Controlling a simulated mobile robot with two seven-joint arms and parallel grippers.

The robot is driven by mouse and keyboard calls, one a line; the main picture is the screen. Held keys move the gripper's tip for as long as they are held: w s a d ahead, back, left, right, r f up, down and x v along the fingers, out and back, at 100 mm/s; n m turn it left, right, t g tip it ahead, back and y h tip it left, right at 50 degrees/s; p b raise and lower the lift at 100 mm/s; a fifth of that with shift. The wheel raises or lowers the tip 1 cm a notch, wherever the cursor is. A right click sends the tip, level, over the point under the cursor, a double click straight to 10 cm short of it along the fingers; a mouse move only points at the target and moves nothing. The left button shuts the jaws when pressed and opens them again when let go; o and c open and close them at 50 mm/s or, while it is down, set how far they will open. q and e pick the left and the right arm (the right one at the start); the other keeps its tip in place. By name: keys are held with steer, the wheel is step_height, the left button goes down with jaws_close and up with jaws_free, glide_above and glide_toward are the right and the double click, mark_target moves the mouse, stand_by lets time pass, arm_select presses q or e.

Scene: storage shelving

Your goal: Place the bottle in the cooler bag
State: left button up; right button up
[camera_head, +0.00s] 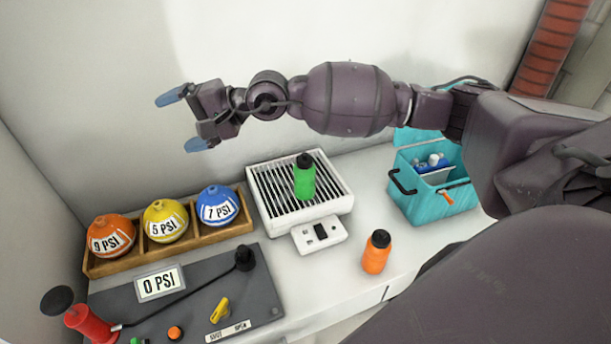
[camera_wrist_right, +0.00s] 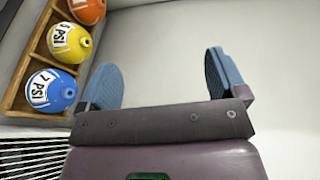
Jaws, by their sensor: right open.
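A green bottle (camera_head: 304,178) with a black cap stands upright on the white grated device. An orange bottle (camera_head: 376,252) with a dark cap stands on the white counter in front of it. The teal cooler bag (camera_head: 432,200) is at the right with its lid up, and white and blue items show inside. My right gripper (camera_head: 182,120) is open and empty, above and to the left of the green bottle, high over the ball rack. Its blue fingertips also show spread apart in the right wrist view (camera_wrist_right: 162,82). My left gripper is not visible.
A wooden rack (camera_head: 180,250) holds orange, yellow and blue balls marked with PSI values. The white grated device (camera_head: 335,205) sits beside it. A grey panel (camera_head: 190,295) with a red pump (camera_head: 88,322) is at front left. Clear counter lies between device and bag.

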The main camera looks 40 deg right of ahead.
steer(key=d+f+g+h, duration=0.1)
steer(key=d+f+h, duration=0.3)
steer(key=d+h, duration=0.15)
steer(key=m+g+h, duration=0.4)
steer(key=h, duration=0.7)
glide_above(304, 157)
steer(key=s+a, duration=0.1)
steer(key=s, duration=0.1)
step_height(304, 157, down, 8)
steer(key=shift+y, duration=0.35)
steer(key=x, duration=0.5)
steer(key=shift+w+a, duration=0.1)
steer(key=shift+a, duration=0.05)
steer(key=f, duration=0.2)
steer(key=w+f, duration=0.1)
steer(key=f, duration=0.1)
steer(key=shift+w+d+f, duration=0.1)
steer(key=shift+d+f, duration=0.3)
steer(key=shift+f, duration=0.2)
steer(key=shift+r, duration=0.1)
steer(key=c, duration=1.5)
